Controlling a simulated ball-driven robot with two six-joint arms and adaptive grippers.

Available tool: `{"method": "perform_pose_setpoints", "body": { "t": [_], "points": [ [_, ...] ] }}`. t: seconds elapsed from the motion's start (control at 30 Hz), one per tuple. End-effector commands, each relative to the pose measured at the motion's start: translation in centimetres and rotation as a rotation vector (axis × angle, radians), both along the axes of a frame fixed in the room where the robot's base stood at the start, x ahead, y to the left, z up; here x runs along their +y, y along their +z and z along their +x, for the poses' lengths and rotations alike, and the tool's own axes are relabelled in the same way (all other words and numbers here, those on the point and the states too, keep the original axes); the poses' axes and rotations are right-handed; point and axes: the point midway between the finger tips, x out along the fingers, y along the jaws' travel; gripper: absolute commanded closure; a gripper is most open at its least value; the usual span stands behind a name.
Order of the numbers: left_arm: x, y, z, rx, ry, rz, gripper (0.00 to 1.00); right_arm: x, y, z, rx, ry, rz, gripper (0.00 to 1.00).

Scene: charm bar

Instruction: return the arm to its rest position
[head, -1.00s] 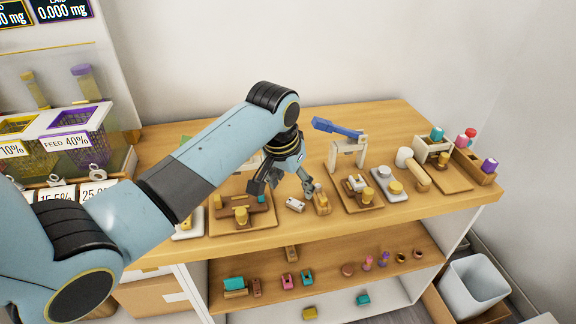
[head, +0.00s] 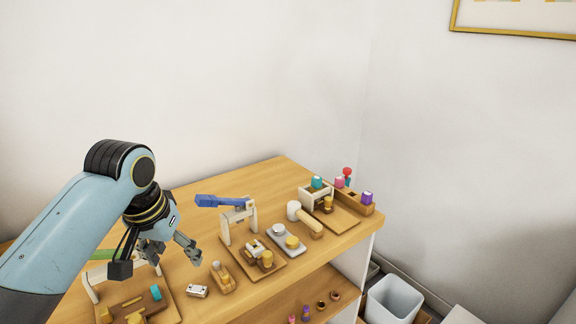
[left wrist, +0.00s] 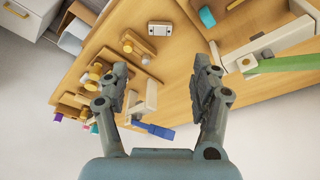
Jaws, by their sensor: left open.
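My left arm comes in from the left in the head view. My left gripper (head: 178,254) is open and empty, above the near left part of the wooden bench (head: 283,178). In the left wrist view the two fingers of the gripper (left wrist: 160,85) stand wide apart with nothing between them. The bench top (left wrist: 180,75) lies beyond them. A small white block with dark dots (head: 197,291) lies on the bench near the gripper. It also shows in the left wrist view (left wrist: 160,29). My right gripper is in neither view.
A white stand with a blue lever (head: 222,201) stands right of the gripper. Several small wooden fixtures, a mallet (head: 305,218) and a rack with coloured pegs (head: 355,199) fill the bench. A green lever (left wrist: 285,64) is close by. A white bin (head: 392,299) stands on the floor at right.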

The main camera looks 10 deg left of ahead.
Motion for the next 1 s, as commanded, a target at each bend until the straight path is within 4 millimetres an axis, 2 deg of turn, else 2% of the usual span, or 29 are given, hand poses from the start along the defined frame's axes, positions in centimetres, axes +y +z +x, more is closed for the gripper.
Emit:
{"method": "perform_pose_setpoints", "body": {
  "t": [0.07,0.13,0.33,0.5,0.83,0.9,1.0],
  "points": [
    [-0.2,-0.4,-1.1,0.002,-0.007,0.004,0.35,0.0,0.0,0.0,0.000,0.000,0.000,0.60],
    [-0.6,-0.9,-3.2,0.002,-0.022,0.012,0.35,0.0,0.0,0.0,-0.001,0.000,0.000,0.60],
    [-1.8,-1.2,-10.9,-0.014,-0.079,0.050,0.35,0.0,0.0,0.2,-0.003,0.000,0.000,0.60],
    [-2.5,-0.3,-15.7,-0.024,-0.110,0.070,0.35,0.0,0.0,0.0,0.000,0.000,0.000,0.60],
    [-3.1,2.6,-22.9,-0.040,-0.149,0.101,0.35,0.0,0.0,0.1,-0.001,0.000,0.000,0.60],
    [-2.9,-0.3,-22.0,-0.031,-0.146,0.101,0.35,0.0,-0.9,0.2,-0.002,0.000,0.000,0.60],
    [-2.7,-3.4,-21.5,-0.022,-0.143,0.099,0.35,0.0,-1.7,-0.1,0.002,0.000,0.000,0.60]
  ]
}}
